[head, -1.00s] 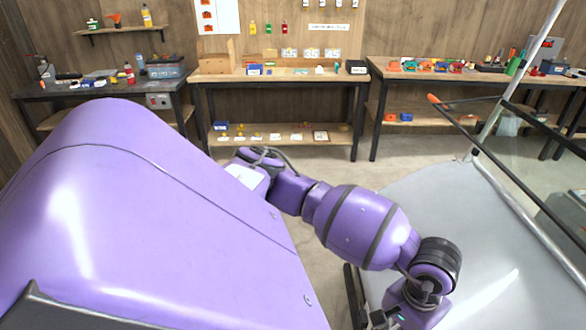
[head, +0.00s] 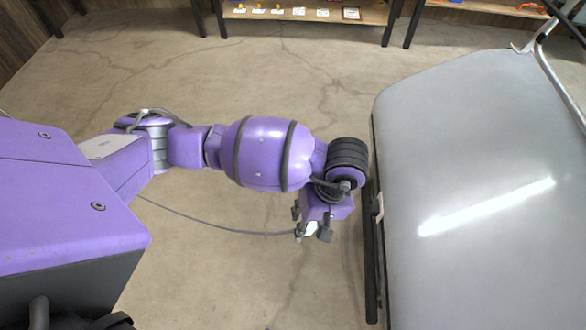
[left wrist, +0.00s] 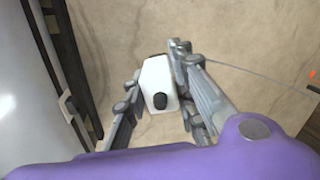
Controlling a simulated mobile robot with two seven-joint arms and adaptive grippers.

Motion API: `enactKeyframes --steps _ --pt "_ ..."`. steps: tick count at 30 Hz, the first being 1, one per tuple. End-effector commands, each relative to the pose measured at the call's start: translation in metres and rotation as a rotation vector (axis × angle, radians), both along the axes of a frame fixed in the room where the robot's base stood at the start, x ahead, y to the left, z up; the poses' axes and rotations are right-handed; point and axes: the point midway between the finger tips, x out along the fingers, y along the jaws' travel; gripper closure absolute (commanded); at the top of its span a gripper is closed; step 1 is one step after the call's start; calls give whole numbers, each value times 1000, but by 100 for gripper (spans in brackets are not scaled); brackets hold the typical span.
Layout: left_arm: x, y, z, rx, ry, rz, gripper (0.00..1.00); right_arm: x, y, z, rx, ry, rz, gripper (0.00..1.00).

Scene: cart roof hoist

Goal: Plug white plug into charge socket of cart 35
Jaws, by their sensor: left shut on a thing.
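My left gripper (head: 313,231) is shut on the white plug (head: 310,228), low beside the cart (head: 470,130) on its left side. In the left wrist view the plug (left wrist: 159,84) sits between the fingers, with a dark round part facing the camera. A thin grey cable (head: 215,225) runs left from the gripper across the floor. A small pale plate (head: 379,206) is on the cart's side, to the right of the gripper and apart from it. It also shows in the left wrist view (left wrist: 68,105). I cannot make out a socket or cart number. My right gripper is not in view.
The cart has a dark bar (head: 371,280) along its near side and a metal frame (head: 560,75) at the far right. Concrete floor (head: 230,275) is clear left of the cart. A shelf with small items (head: 310,12) stands at the back.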

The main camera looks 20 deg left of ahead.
Motion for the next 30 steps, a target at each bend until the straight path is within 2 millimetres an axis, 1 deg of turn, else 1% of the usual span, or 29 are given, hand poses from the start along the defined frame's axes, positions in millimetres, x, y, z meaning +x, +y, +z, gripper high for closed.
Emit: enactKeyframes --steps 1,2,3,4,6,8,12,17,20,23,26,27,30 --pt "5 -21 -40 45 47 128 100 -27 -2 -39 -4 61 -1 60" --pt "9 -30 -50 77 72 217 100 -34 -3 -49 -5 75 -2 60" --pt "15 -39 -62 117 111 342 100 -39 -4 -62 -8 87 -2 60" --pt "19 -45 -69 144 143 431 100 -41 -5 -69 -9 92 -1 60" --pt "29 -56 -81 191 219 622 100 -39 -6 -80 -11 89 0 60" --pt "39 -65 -89 219 291 779 100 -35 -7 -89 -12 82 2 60" --pt "62 -80 -108 244 495 1144 100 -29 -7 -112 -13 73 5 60" --pt "87 -89 -128 195 759 1521 100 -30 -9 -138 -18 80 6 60" --pt "103 -91 -143 119 930 1734 100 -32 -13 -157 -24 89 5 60" --pt "122 -91 -162 1 1118 1933 100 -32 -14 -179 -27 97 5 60" --pt "143 -88 -188 -169 1314 2106 100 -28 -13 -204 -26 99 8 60" --pt "153 -84 -200 -246 1387 2163 100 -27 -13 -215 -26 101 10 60" --pt "175 -72 -229 -434 1532 2257 100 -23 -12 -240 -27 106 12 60"
